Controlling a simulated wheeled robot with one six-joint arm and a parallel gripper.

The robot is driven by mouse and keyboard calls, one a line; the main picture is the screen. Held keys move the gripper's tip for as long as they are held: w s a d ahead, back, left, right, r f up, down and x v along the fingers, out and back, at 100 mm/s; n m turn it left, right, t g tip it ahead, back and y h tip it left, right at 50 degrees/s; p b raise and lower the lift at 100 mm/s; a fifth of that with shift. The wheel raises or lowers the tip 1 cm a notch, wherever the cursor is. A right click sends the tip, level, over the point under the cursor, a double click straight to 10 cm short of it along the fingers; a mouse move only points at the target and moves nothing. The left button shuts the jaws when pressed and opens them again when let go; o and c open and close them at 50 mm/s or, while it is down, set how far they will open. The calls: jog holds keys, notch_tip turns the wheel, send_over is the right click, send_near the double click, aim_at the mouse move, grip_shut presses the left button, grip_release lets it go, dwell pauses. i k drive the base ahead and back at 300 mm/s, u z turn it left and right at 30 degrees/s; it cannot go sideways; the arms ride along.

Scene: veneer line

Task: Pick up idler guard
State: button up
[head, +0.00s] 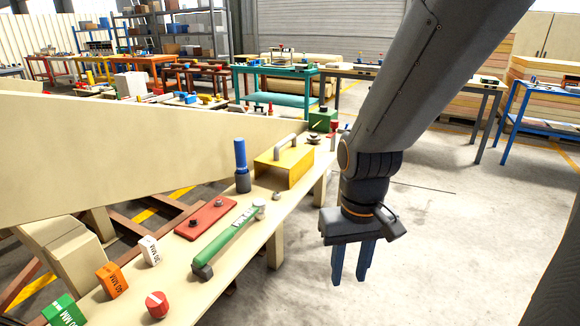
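A yellow box-shaped cover with a grey bar handle on top (286,166), which looks like the idler guard, sits upright on the narrow beige bench (262,211). My gripper (349,281) hangs to the right of the bench with its blue fingers pointing down over the floor. The fingers are apart with nothing between them. The gripper is apart from the yellow cover, to its right and nearer the camera.
Around the yellow cover stand a blue-topped cylinder (241,165), a red plate (206,218), a green tool (226,240), and a green box (322,119). A large beige panel (130,145) rises along the bench's left side.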

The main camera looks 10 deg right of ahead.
aim_at(292, 157)
jog(key=z, duration=0.3)
jog(key=i, duration=1)
jog(key=u, duration=0.4)
